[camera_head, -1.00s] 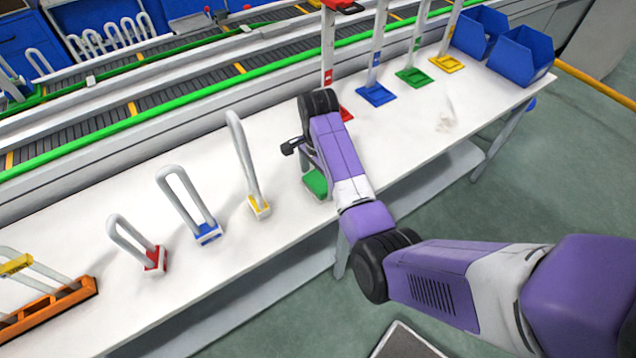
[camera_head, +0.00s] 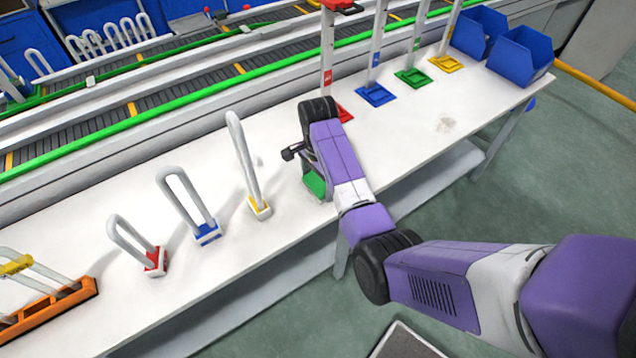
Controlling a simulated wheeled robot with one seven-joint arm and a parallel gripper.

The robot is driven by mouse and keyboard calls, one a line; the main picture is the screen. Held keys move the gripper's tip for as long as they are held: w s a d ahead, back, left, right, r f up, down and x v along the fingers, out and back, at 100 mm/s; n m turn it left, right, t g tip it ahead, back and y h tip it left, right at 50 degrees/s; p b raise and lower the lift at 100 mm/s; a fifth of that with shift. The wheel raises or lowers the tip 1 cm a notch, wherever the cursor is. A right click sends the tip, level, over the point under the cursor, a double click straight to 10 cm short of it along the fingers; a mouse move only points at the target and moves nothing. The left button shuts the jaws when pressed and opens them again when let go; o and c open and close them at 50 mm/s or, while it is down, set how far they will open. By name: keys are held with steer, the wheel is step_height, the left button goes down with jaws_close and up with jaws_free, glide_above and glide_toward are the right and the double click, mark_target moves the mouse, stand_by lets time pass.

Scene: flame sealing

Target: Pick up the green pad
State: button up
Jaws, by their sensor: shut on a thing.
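The green pad (camera_head: 315,186) is at the near edge of the white table, right of the yellow-based tube. My arm partly covers it. My gripper (camera_head: 307,165) points down at the pad from above and is shut on it; the fingertips are mostly hidden by my own wrist. I cannot tell whether the pad touches the table.
Bent white tubes stand in red (camera_head: 155,262), blue (camera_head: 207,234) and yellow (camera_head: 260,208) bases to the left. An orange rack (camera_head: 85,290) is at far left. Upright stands with red, blue (camera_head: 376,95), green (camera_head: 413,78) and yellow bases and blue bins (camera_head: 522,62) are to the right.

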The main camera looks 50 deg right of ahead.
step_height(320, 180, up, 8)
steer(key=shift+w+f+b, duration=0.1)
steer(key=shift+b, duration=0.2)
step_height(320, 180, up, 7)
steer(key=p, duration=0.7)
step_height(320, 180, up, 5)
steer(key=b, duration=0.1)
glide_above(318, 181)
